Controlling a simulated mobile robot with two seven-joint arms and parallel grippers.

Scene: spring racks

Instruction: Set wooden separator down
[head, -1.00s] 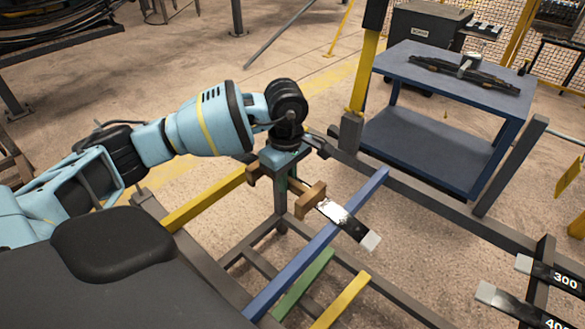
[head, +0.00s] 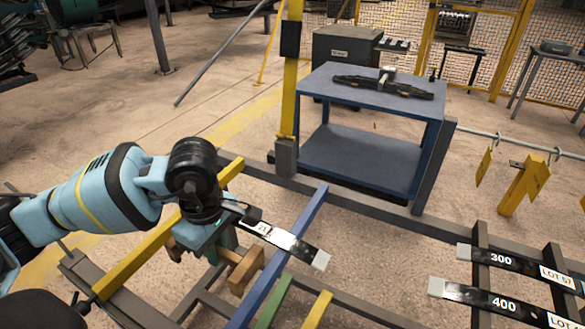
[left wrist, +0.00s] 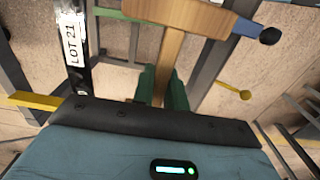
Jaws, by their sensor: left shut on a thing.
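The wooden separator (head: 246,270) is a brown wooden piece with a block at one end and a narrower bar. My left gripper (head: 229,240) is shut on its bar, and the green fingers (left wrist: 163,88) clasp it in the left wrist view. The separator's broad head (left wrist: 180,14) shows at the top there. In the head view it is between the yellow bar (head: 150,258) and the blue bar (head: 285,250) of the rack, near a dark spring leaf (head: 283,239). Whether it touches the rack is unclear. My right gripper is not in view.
A green bar (head: 272,303) and a second yellow bar (head: 318,308) lie right of the blue one. Spring leaves marked 300 (head: 515,262) and 400 (head: 500,302) rest at the right. A blue table (head: 365,95) stands behind.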

